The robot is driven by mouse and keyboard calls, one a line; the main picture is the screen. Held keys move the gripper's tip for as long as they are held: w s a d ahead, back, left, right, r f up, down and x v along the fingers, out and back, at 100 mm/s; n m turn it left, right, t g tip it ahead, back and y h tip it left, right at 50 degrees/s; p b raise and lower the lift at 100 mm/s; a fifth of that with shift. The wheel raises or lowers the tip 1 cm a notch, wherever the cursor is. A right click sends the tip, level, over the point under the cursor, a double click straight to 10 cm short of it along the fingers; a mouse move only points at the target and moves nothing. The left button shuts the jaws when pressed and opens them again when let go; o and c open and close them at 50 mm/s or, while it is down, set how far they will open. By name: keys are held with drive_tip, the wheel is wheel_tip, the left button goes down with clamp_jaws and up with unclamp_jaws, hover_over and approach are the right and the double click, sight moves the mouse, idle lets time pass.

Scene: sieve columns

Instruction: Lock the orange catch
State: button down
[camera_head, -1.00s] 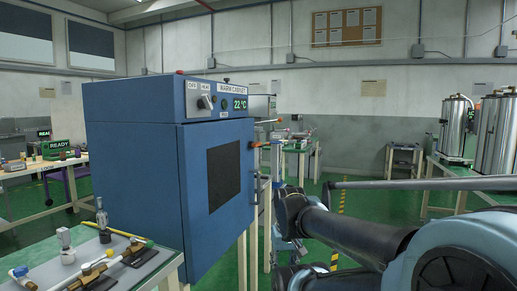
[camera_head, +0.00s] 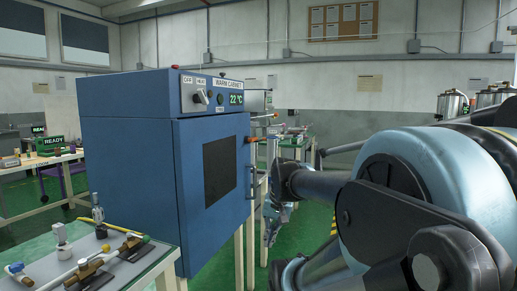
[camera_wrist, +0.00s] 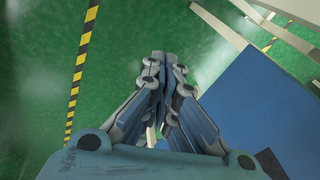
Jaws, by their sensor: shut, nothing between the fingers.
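The orange catch (camera_head: 250,139) is a small orange piece at the right edge of the blue warm cabinet (camera_head: 125,180), level with the upper part of its door. The door (camera_head: 236,206) with its dark window looks shut; the catch is too small to tell its position. My gripper (camera_head: 270,228) is right of the cabinet, below the catch and apart from it, partly merged with my arm. In the wrist view my gripper (camera_wrist: 165,58) has its fingertips together and empty above the green floor, with a blue surface of the cabinet (camera_wrist: 275,110) to the right.
A vertical door handle (camera_head: 254,182) is at the door's right edge. A bench (camera_head: 110,265) with fittings stands at the front left. A table (camera_head: 300,142) is behind the cabinet. Yellow-black tape (camera_wrist: 80,75) marks open green floor.

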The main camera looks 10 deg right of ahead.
sight(253, 139)
drive_tip(key=w+r+m+y, duration=0.2)
drive_tip(key=w+r+m, duration=0.25)
drive_tip(key=w, duration=0.35)
drive_tip(key=w+r+m+t+y, duration=0.1)
drive_tip(key=w+r+m+y, duration=0.15)
drive_tip(key=w+r, duration=0.4)
drive_tip(key=w+r+m+y, duration=0.1)
drive_tip(key=w+r+m, duration=0.3)
drive_tip(key=w, duration=0.6)
drive_tip(key=w+d+r+m+t+y, duration=0.2)
drive_tip(key=w+d+m, duration=0.3)
drive_tip(key=w, duration=0.6)
drive_tip(key=w+d+r+m+t+y, duration=0.2)
drive_tip(key=w+d, duration=0.6)
drive_tip(key=w, duration=0.4)
drive_tip(key=r+m+y, duration=0.1)
drive_tip(key=m, duration=0.1)
drive_tip(key=shift+d+r+m, duration=0.2)
drive_tip(key=shift+m, duration=0.2)
drive_tip(key=w+a, duration=0.4)
drive_tip(key=a, duration=0.4)
drive_tip(key=shift+w+r, duration=0.35)
